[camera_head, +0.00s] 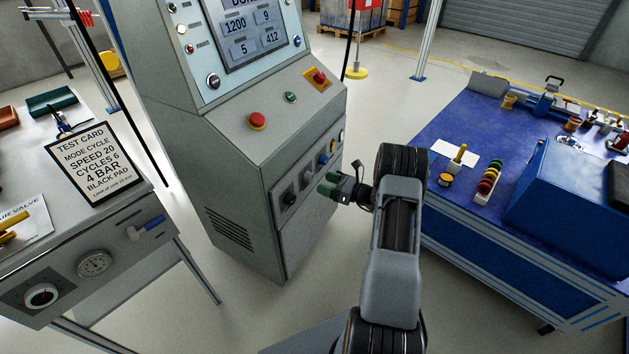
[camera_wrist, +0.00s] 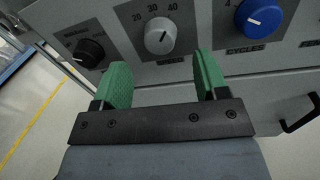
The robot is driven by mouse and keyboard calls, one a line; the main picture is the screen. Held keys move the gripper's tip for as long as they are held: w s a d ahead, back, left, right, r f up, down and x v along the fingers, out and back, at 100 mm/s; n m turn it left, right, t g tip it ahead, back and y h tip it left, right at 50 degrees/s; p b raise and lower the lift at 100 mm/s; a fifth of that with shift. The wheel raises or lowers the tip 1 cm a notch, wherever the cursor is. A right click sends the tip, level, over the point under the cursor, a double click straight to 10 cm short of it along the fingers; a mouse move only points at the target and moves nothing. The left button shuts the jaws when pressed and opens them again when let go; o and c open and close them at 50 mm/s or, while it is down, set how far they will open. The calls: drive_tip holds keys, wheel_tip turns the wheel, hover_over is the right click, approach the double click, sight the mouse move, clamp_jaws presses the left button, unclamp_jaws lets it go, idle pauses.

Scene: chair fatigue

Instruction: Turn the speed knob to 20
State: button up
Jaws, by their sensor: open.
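The speed knob is the grey knob (camera_wrist: 160,37) under the marks 20, 30 and 40 in the wrist view. Its pale pointer line is small, and I cannot tell its exact setting. It also shows on the cabinet front in the head view (camera_head: 306,177). My gripper (camera_wrist: 162,78) is open and empty. Its two green fingers stand apart below the knob, with the knob framed between them and not gripped. In the head view my gripper (camera_head: 331,184) is close to the cabinet's knob row.
A black knob (camera_wrist: 88,53) sits left of the grey one and a blue cycles knob (camera_wrist: 258,18) right. A red button (camera_head: 257,121) is on the sloped panel. The test card (camera_head: 93,163) reads speed 20. A blue bench (camera_head: 455,115) stands at right.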

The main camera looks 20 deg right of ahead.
sight(312, 178)
drive_tip(key=shift+x, duration=2.55)
drive_tip(key=shift+c, duration=0.4)
drive_tip(key=c, duration=0.8)
drive_tip(key=shift+c, duration=0.2)
